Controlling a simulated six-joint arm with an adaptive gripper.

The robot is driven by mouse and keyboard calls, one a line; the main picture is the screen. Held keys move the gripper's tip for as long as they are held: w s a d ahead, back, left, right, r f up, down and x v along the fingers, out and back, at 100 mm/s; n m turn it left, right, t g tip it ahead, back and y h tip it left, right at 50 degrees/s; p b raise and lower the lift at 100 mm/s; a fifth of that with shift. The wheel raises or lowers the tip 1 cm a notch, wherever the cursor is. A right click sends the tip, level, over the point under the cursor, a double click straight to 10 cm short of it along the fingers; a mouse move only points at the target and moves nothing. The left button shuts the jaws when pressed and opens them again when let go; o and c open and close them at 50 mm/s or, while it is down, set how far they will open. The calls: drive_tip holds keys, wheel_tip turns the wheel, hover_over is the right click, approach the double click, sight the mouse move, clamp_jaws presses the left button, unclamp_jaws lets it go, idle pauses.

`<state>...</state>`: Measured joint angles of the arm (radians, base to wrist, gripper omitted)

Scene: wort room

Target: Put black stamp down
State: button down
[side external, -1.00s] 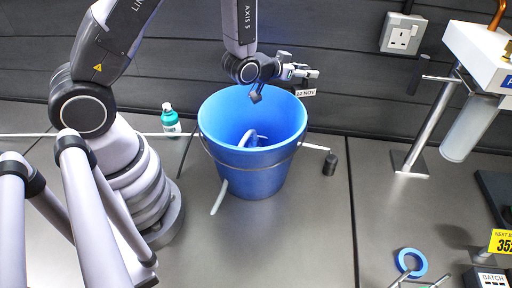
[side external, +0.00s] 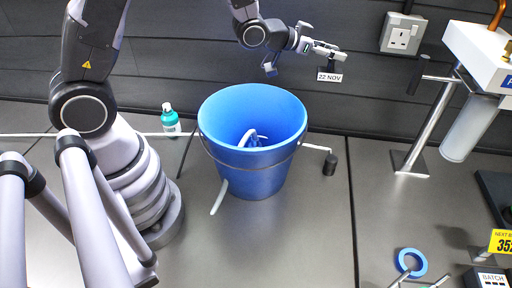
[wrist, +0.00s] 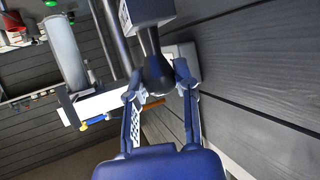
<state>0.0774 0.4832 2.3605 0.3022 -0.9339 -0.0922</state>
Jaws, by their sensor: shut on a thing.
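My gripper (side external: 334,53) is shut on the black stamp (side external: 335,67). It holds the stamp in the air, up and to the right of the blue bucket, in front of the dark panelled wall. The stamp bears a white label reading 22 NOV. In the wrist view, my gripper (wrist: 160,75) has its two blue fingers on either side of the stamp's black handle (wrist: 157,72). A grey block at the stamp's far end shows at the top of that view. Nothing touches the stamp from below.
A blue bucket (side external: 222,130) with a hose stands on the grey bench. A small black cylinder (side external: 329,164) stands right of the bucket. Bench between is clear.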

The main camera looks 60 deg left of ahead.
drive_tip(key=s+d+r+m+g+h, duration=0.1)
drive_tip(key=s+d+m+g+h, duration=0.25)
drive_tip(key=d, duration=0.35)
drive_tip(key=s+d+r+m+g+h, duration=0.1)
drive_tip(key=s+d+m+g+h, duration=0.3)
drive_tip(key=d, duration=0.3)
drive_tip(key=s+d+r+m+g+h, duration=0.1)
drive_tip(key=s+d+m+g+h, duration=0.1)
drive_tip(key=d+m+g, duration=0.45)
drive_tip(key=s+d+f+m+g+y, duration=0.1)
drive_tip(key=s+d+m+g+y, duration=0.2)
drive_tip(key=s, duration=0.4)
drive_tip(key=s+d+f+m+g, duration=0.2)
drive_tip(key=s+m+g, duration=0.3)
drive_tip(key=s, duration=0.1)
drive_tip(key=s+a+f+m+g+y, duration=0.2)
drive_tip(key=s+a+m+g+y, duration=0.15)
drive_tip(key=s+m+y, duration=0.2)
drive_tip(key=shift+g, duration=0.25)
drive_tip(key=shift+w+d+f, duration=0.1)
drive_tip(key=shift+d+f, duration=0.1)
drive_tip(key=shift+f, duration=5.25)
drive_tip(key=shift+w+d+f, duration=0.1)
drive_tip(key=shift+d+f, duration=0.05)
drive_tip(key=shift+f, duration=5.3)
drive_tip(key=shift+f, duration=0.55)
drive_tip(key=c, duration=0.8)
unclamp_jaws()
